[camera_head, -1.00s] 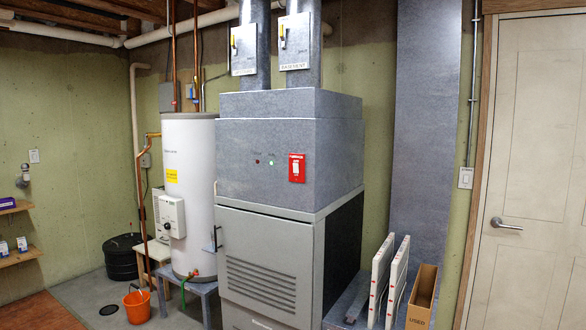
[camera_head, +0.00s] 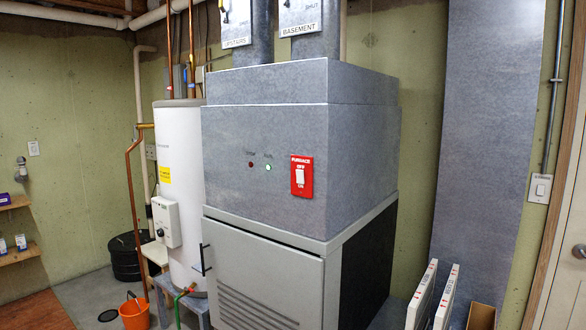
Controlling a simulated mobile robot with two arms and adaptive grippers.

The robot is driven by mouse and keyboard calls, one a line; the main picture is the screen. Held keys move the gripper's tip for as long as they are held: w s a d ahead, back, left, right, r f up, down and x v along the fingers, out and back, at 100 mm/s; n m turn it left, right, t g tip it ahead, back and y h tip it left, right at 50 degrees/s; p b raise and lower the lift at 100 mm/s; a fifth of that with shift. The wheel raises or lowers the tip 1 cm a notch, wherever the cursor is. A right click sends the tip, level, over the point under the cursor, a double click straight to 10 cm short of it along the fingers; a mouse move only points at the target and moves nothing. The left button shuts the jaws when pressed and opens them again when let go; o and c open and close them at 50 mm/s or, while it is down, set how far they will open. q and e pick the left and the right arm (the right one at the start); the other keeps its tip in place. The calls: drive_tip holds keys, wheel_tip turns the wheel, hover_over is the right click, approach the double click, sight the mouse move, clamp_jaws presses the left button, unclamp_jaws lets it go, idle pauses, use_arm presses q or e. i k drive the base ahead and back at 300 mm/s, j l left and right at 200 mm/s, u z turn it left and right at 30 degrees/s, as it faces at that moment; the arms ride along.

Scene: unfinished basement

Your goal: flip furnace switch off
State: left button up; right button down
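The furnace switch (camera_head: 301,176) is a red plate with a white toggle on the front face of the grey furnace (camera_head: 262,150). The plate reads FURNACE, with OFF above the toggle and ON below. The exact tilt of the toggle is too small to tell. To its left on the same face are a dark red light (camera_head: 250,165) and a lit green light (camera_head: 268,168). Neither of my grippers is in view.
A white water heater (camera_head: 178,190) stands left of the furnace. An orange bucket (camera_head: 134,312) is on the floor at the lower left. White-framed filters (camera_head: 422,296) and a cardboard box (camera_head: 481,316) are at the lower right. A door handle (camera_head: 579,251) shows at the right edge.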

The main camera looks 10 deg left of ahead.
sight(299, 173)
drive_tip(key=i+j, duration=0.15)
drive_tip(key=j, duration=0.2)
drive_tip(key=i+j, duration=0.15)
drive_tip(key=j, duration=0.15)
drive_tip(key=i+j, duration=0.15)
drive_tip(key=j, duration=0.2)
drive_tip(key=i+j, duration=0.15)
drive_tip(key=j, duration=0.2)
drive_tip(key=i+j, duration=0.15)
drive_tip(key=j, duration=0.6)
drive_tip(key=k+j, duration=0.1)
drive_tip(key=j, duration=0.35)
